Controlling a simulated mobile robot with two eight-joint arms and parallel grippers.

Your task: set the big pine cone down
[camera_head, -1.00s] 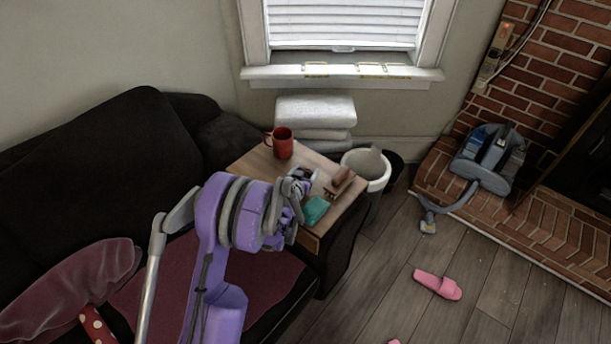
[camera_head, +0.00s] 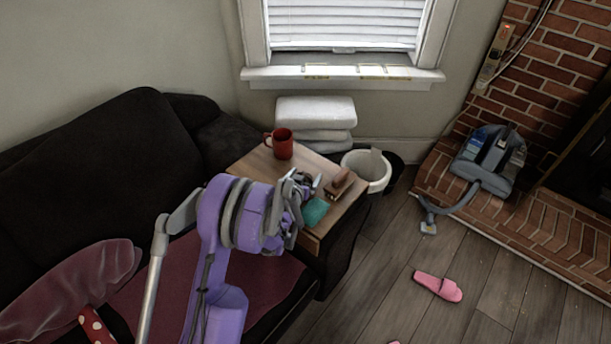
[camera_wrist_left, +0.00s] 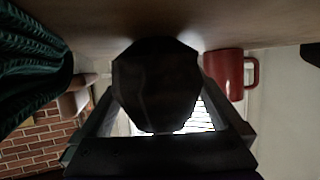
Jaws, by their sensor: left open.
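The big pine cone shows in the left wrist view as a dark, faceted lump (camera_wrist_left: 155,85) in the middle, between my left gripper's fingers. Its one end is at the wooden table top, which fills the upper edge of that view; I cannot tell a small gap from contact. In the head view my left gripper (camera_head: 304,185) is low over the small side table (camera_head: 247,163), and the arm mostly hides the cone there. The left gripper is open around the cone. My right gripper is in neither view.
A red mug (camera_head: 283,143) stands at the table's back, also in the wrist view (camera_wrist_left: 232,74). A teal ribbed item (camera_head: 315,211) and a brown wooden item (camera_head: 340,184) lie close to the gripper. A white bin (camera_head: 367,170) stands right of the table; the sofa (camera_head: 90,180) is left.

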